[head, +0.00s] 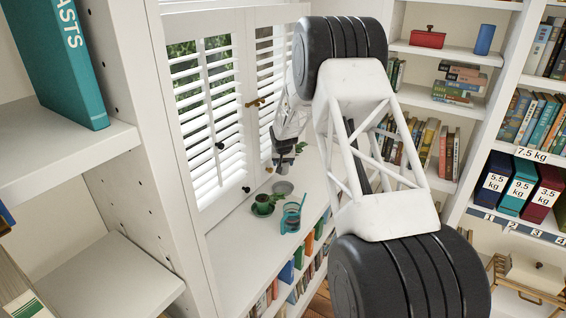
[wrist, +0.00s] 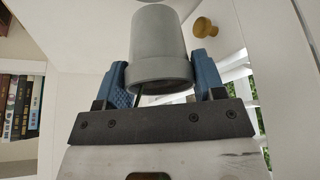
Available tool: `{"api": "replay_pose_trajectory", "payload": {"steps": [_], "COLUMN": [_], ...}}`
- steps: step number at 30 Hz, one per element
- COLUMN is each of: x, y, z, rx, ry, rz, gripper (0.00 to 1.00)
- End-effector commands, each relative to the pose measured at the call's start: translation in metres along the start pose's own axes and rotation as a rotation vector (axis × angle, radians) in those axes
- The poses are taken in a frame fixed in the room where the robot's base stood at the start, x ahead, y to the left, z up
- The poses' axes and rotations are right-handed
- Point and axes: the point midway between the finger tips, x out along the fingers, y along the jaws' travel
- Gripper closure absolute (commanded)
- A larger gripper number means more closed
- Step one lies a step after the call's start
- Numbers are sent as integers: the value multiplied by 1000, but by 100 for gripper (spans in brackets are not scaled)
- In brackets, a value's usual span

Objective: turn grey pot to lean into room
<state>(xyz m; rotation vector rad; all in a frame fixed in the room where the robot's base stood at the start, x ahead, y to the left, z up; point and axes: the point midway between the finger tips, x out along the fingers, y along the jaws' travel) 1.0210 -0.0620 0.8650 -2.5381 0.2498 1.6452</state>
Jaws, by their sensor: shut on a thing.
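The grey pot (wrist: 160,38) is a plain cylinder with a thicker rim. In the wrist view it sits between the two blue fingers of my gripper (wrist: 163,78), which press on its rim from both sides. A thin dark stem shows under the rim. In the head view my gripper (head: 284,150) is by the shuttered window, above the white shelf top. Some green leaves (head: 301,147) show beside it. The pot is mostly hidden there, so its tilt is unclear. A grey saucer (head: 283,187) lies empty on the shelf top below.
A dark green cup or pot (head: 263,205) and a teal see-through vessel (head: 291,218) stand on the white shelf top (head: 232,250) near the saucer. Window shutters (head: 205,110) with knobs are close on the left. Tall bookshelves stand at both sides.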

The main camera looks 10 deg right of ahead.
Motion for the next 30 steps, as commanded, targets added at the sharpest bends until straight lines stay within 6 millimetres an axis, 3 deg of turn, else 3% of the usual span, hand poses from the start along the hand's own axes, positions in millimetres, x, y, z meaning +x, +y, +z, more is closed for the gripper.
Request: {"api": "replay_pose_trajectory", "payload": {"steps": [30], "x": [-27], "y": [0], "z": [-12], "rx": [0], "ry": [1], "rz": [0], "gripper": [75]}}
